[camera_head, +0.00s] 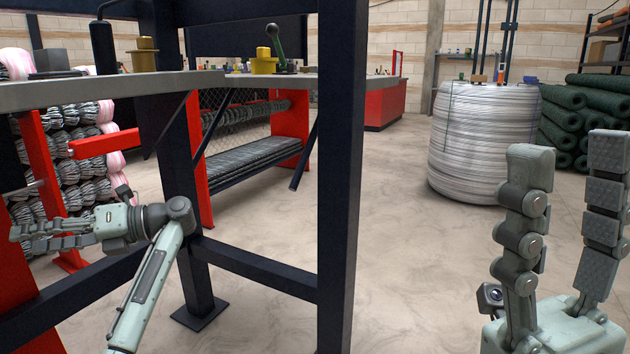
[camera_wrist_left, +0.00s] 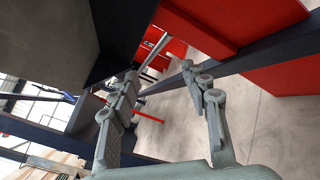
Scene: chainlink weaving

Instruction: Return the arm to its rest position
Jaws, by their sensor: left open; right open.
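My left arm comes in from the lower left of the head view, under the grey worktop. My left gripper (camera_head: 30,232) points left, beside the dark blue frame and a red leg. In the left wrist view its two fingers (camera_wrist_left: 165,95) stand apart with nothing between them. My right gripper (camera_head: 570,170) stands upright at the right edge of the head view, large and close. Its fingers are spread apart and empty. Nothing is held by either gripper.
A dark blue post (camera_head: 341,180) stands between my two grippers, with a lower beam (camera_head: 255,268) running left. The grey worktop (camera_head: 110,90) hangs above my left arm. A large wire coil (camera_head: 480,140) stands behind my right gripper. The floor (camera_head: 410,270) in the middle is clear.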

